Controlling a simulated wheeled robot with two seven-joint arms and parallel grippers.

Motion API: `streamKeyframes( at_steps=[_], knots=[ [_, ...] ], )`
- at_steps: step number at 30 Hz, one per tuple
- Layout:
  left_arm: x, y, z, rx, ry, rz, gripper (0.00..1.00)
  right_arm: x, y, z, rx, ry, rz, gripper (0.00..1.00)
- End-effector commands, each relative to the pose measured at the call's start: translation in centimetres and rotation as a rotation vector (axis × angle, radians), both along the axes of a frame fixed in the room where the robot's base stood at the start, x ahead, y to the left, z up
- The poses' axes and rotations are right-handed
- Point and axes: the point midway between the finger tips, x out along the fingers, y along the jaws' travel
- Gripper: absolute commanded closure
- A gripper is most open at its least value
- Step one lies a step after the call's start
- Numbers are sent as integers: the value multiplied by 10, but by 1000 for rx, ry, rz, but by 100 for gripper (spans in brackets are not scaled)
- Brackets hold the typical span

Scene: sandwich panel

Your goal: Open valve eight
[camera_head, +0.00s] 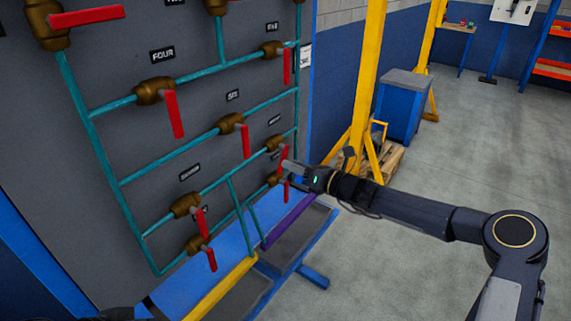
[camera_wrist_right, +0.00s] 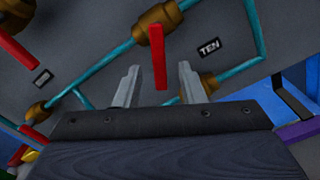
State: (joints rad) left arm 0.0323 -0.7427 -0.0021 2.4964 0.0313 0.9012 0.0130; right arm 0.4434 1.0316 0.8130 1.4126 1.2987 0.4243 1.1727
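The valve panel (camera_head: 95,60) stands at left in the head view. The valve under a small blurred label, likely valve eight (camera_head: 273,143), sits near its right edge with a red handle (camera_head: 284,157) hanging down. My right gripper (camera_head: 289,165) is at this handle. In the right wrist view, its two fingers are apart, with the red handle (camera_wrist_right: 158,60) between them and gaps on both sides. The brass valve body (camera_wrist_right: 157,20) is above the fingertips. A valve near the TEN label (camera_wrist_right: 209,48) is partly hidden behind the right finger.
Another valve (camera_head: 273,179) with a red handle is just below. Teal pipes (camera_head: 207,189) link several brass valves. A tray with a blue rim (camera_head: 318,237) lies at the panel's foot. A yellow post (camera_head: 364,75) and blue cabinet (camera_head: 400,107) stand behind; the floor at right is clear.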

Motion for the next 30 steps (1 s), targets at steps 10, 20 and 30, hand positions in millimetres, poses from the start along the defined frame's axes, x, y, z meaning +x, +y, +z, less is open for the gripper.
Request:
streamKeyframes(
  at_steps=[10,20,30],
  knots=[
    [0,0,-4,0,0,0,64,-20,-27,0,-1,1,0,64],
    [0,0,-4,0,0,0,79,-25,-25,4,-31,-27,13,64],
    [0,0,-4,0,0,0,100,-151,-16,35,-755,-642,345,64]
  ],
)
